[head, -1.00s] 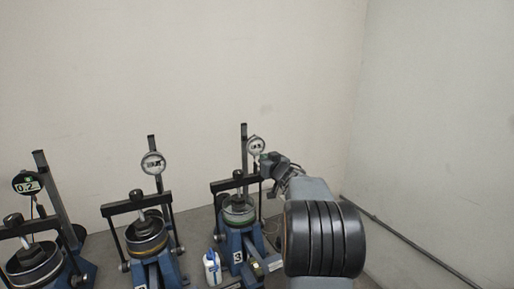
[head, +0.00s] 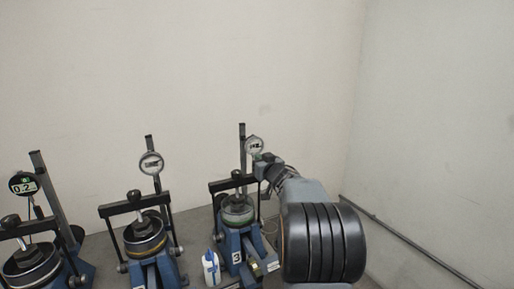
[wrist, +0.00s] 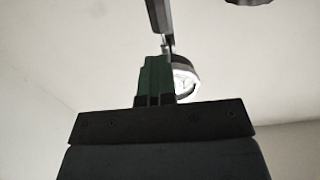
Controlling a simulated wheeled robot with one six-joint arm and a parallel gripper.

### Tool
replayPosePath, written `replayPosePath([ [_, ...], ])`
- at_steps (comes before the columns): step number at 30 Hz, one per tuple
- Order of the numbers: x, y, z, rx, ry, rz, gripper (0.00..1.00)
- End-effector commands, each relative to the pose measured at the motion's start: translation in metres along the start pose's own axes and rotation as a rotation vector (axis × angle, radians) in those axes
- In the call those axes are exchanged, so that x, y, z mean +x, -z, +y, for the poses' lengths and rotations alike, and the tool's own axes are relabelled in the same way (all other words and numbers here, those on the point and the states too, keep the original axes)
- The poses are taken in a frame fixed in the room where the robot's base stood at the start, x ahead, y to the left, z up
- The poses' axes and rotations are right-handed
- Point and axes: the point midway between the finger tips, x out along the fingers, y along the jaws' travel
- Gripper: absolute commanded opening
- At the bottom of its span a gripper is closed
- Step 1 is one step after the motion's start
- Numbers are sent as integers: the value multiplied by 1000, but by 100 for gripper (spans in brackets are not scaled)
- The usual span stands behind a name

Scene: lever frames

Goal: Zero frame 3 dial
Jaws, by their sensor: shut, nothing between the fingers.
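The frame 3 dial (head: 254,145) is a round, light-faced gauge on the post of the right-hand lever frame (head: 236,210), whose base bears a "3" plate. My gripper (head: 266,158) is just below and right of the dial in the head view. In the wrist view the shut green fingers (wrist: 155,72) point up, and the dial (wrist: 184,76) sits right behind their tips, partly hidden. Whether the fingers touch the dial, I cannot tell. The dial's reading is too small to make out.
A white bottle (head: 211,268) stands beside frame 3. A rail (head: 400,235) runs along the right wall.

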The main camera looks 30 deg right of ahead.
Motion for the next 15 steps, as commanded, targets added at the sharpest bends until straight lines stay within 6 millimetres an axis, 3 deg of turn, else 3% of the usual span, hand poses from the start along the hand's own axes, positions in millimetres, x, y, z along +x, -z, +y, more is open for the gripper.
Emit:
replayPosePath([
  [1, 3, 6, -9, -8, 18, 12, 0],
  [15, 3, 7, -21, -9, 17, 9, 0],
])
